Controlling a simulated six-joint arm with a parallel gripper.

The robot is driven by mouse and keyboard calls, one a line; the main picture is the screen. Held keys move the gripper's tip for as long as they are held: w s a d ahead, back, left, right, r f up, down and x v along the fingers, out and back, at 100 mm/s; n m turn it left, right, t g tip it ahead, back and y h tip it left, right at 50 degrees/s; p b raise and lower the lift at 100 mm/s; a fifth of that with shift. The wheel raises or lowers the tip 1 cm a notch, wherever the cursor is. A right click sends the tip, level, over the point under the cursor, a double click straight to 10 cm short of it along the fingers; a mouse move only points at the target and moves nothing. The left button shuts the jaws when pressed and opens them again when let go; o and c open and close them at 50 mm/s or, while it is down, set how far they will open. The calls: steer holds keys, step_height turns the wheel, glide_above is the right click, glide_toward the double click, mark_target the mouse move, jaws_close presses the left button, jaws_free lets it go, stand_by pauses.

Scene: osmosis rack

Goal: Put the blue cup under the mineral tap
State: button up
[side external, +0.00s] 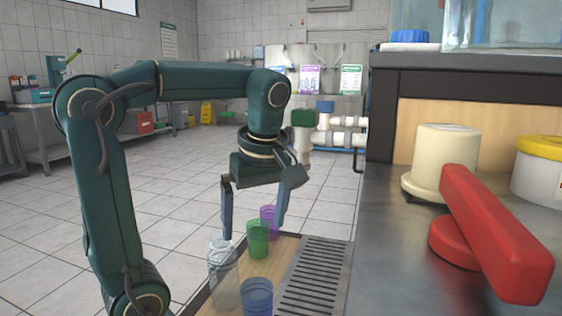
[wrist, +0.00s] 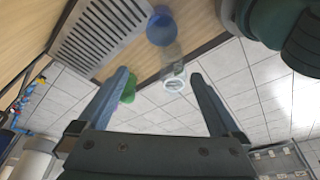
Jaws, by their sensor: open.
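The blue cup (side external: 257,297) stands on the wooden surface at the bottom of the side view, left of the metal grate, its base cut off by the frame. The wrist view shows the blue cup (wrist: 160,28) near the top. My gripper (side external: 253,228) is open and points down above the row of cups, with nothing held; in the wrist view its fingers (wrist: 160,78) are spread wide, with the blue cup beyond the tips. I cannot pick out the mineral tap in either view.
A clear vessel (side external: 223,280), a green cup (side external: 258,240) and a purple cup (side external: 269,215) stand close to the blue cup. The slotted grate (side external: 315,275) lies right of them. A large red handle (side external: 495,235) and a cream knob (side external: 445,155) are at right.

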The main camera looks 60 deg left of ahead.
mark_target(255, 299)
step_height(255, 299, down, 12)
steer(key=shift+d+f, duration=0.1)
steer(key=shift+f, duration=0.15)
steer(key=shift+x, duration=2.7)
steer(key=c, duration=1.4)
